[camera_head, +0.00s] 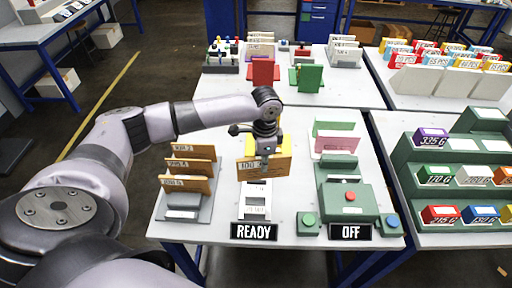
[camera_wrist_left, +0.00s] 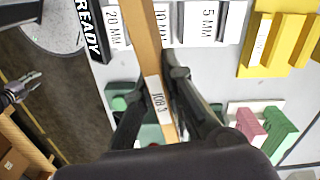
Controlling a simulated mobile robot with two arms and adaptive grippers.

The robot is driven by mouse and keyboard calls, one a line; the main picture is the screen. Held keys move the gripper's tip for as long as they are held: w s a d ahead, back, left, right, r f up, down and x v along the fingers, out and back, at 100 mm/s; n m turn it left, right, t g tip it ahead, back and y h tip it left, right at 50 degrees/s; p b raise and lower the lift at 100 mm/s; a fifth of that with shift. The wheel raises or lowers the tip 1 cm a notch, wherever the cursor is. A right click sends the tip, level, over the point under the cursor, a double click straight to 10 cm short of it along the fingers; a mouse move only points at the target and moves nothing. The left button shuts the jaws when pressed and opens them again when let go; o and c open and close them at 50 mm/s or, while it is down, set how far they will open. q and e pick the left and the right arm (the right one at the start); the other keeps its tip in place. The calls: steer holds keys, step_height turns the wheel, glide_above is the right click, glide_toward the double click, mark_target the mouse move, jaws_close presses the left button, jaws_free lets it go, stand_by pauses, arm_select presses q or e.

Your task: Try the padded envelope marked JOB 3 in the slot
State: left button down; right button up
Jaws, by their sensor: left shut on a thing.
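The tan padded envelope (camera_head: 270,170) is in my left gripper (camera_head: 265,150), above the white gauge block (camera_head: 255,200) behind the READY sign. In the left wrist view, the envelope (camera_wrist_left: 149,45) shows edge-on as a brown strip with a JOB 3 label. The fingers of my left gripper (camera_wrist_left: 158,85) are shut on it from both sides. The white gauge (camera_wrist_left: 190,22) carries 20 MM, 10 MM and 5 MM marks, and the envelope crosses in front of it. Whether the envelope touches a slot is hidden. A small grey gripper-like shape (camera_wrist_left: 22,87), perhaps my right gripper, shows at the left.
A rack of tan envelopes (camera_head: 186,174) stands left of the gauge. A green box with a red button (camera_head: 347,205) stands to the right, behind the OFF sign (camera_head: 350,232). Green and pink pieces (camera_head: 334,142) stand behind it. The READY sign (camera_head: 254,231) is at the front edge.

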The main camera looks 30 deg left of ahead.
arm_select(q)
steer(key=a+f+b, duration=0.1)
steer(key=f, duration=0.1)
steer(key=w+a+f+m+b, duration=0.1)
steer(key=f+b, duration=0.1)
steer(key=a+f+m+b, duration=0.1)
steer(key=f, duration=0.1)
steer(key=shift+w+a+b, duration=0.15)
steer(key=shift+a+b, duration=0.1)
steer(key=shift+b, duration=0.05)
arm_select(e)
steer(key=f, duration=0.1)
steer(key=a+f, duration=0.1)
steer(key=s+f, duration=0.1)
steer(key=f, duration=0.1)
steer(key=shift+a, duration=0.3)
steer(key=shift+a+r, duration=0.2)
steer(key=shift+r, duration=0.1)
arm_select(q)
steer(key=shift+p, duration=0.55)
arm_select(e)
steer(key=shift+r, duration=0.3)
arm_select(q)
steer(key=shift+f, duration=0.8)
arm_select(e)
steer(key=shift+d+f, duration=0.15)
steer(key=shift+f, duration=0.05)
